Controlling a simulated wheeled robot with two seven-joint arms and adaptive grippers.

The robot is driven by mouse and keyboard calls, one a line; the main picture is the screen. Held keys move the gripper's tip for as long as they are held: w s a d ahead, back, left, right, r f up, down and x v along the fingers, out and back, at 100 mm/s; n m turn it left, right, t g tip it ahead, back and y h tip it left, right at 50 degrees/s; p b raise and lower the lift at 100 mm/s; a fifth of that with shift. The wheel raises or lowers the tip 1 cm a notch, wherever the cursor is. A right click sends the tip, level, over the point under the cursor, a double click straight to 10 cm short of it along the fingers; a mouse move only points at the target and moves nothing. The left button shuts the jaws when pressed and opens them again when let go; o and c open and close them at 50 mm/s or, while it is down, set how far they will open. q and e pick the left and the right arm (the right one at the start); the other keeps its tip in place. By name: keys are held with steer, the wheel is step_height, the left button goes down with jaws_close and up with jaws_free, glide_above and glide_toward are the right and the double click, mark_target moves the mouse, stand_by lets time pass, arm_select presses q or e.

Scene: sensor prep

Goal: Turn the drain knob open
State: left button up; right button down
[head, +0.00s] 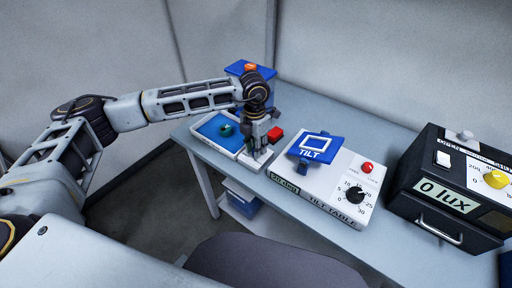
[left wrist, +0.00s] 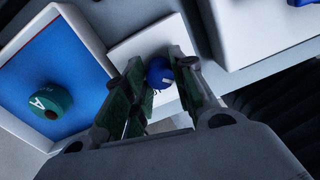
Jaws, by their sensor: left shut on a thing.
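The drain knob (left wrist: 160,73) is a small blue knob with a white mark, standing on a white plate (left wrist: 125,48) in the left wrist view. My left gripper (left wrist: 158,62) is shut on it, one finger on each side, and partly hides it. In the head view the left gripper (head: 257,150) points down at the white plate beside the blue tray, and the knob is hidden there. My right gripper is not in view.
The white tilt table (head: 320,190) is to the right, then a black lux box (head: 440,200). Bare table (head: 300,102) lies behind the tilt table.

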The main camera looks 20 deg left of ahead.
arm_select(q)
steer(key=o, duration=1.1)
steer(key=shift+w, duration=0.1)
steer(key=shift+c, duration=0.2)
step_height(320, 180, up, 12)
steer(key=shift+a, duration=0.2)
steer(key=shift+w, duration=0.1)
